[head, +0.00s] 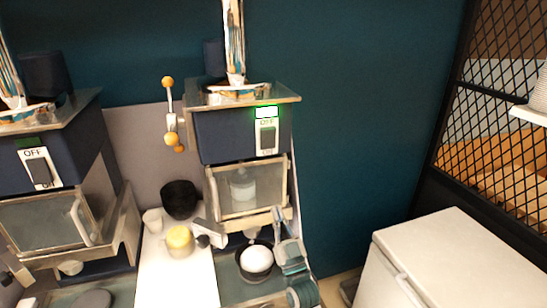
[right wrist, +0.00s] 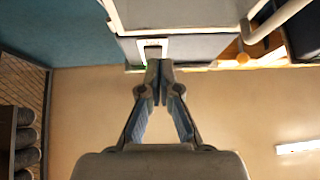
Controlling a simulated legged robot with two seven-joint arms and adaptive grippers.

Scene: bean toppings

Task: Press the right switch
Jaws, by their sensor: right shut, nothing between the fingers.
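The right switch (head: 267,138) is a dark rocker on a white plate marked OFF and ON, on the front of the right blue machine (head: 222,138). A small indicator above it glows white with a green edge. My left gripper is not in view.
A similar left machine (head: 30,162) has its own switch (head: 40,170). Below stand a black bowl (head: 180,198), a yellow-topped cup (head: 179,238) and a dark bowl with white contents (head: 256,262). A white chest (head: 450,265) stands right. The teal wall area is free.

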